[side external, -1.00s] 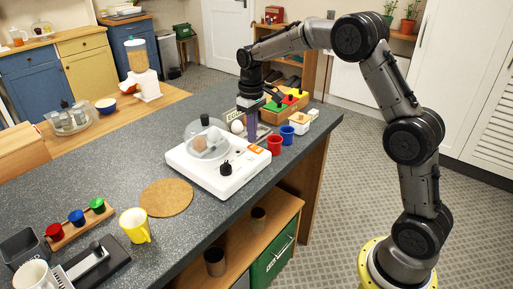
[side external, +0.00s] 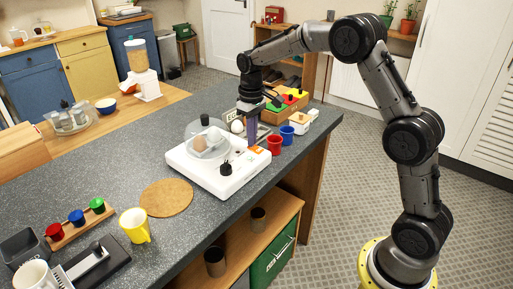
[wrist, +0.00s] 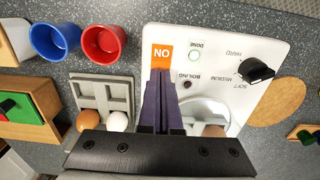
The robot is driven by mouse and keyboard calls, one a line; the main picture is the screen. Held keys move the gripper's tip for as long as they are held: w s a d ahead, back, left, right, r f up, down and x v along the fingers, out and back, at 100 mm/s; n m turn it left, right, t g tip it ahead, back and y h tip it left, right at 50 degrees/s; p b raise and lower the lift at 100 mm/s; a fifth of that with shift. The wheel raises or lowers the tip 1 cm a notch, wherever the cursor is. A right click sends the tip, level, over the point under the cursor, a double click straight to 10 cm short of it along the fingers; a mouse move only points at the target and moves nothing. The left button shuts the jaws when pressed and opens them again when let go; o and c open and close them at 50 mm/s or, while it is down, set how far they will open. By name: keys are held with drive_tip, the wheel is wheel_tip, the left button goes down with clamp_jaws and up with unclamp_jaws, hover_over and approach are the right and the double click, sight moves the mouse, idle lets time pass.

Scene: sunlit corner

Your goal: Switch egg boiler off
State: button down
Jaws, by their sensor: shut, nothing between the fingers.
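The egg boiler (side external: 217,178) is a white flat base with a clear domed lid (side external: 205,140) and a black knob (side external: 226,168). In the wrist view its panel (wrist: 215,38) shows the knob (wrist: 256,70), a pale DONE light, a dark BOILING light and an orange switch (wrist: 162,57). The switch lettering reads "NO" from here, which is "ON" upside down. My gripper (wrist: 160,72) is shut and empty, its purple fingers pointing at the switch. The tips overlap the switch's lower edge in the picture; I cannot tell whether they touch. In the side view my gripper (side external: 252,141) is at the boiler's back right end.
A red cup (side external: 274,145) and a blue cup (side external: 287,135) stand just right of the boiler. A grey egg tray (wrist: 103,93) with a brown egg and a white egg lies close beside it. A cork mat (side external: 166,197) lies left on the counter.

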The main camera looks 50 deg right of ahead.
drive_tip(key=shift+f, duration=0.35)
drive_tip(key=shift+r, duration=3.55)
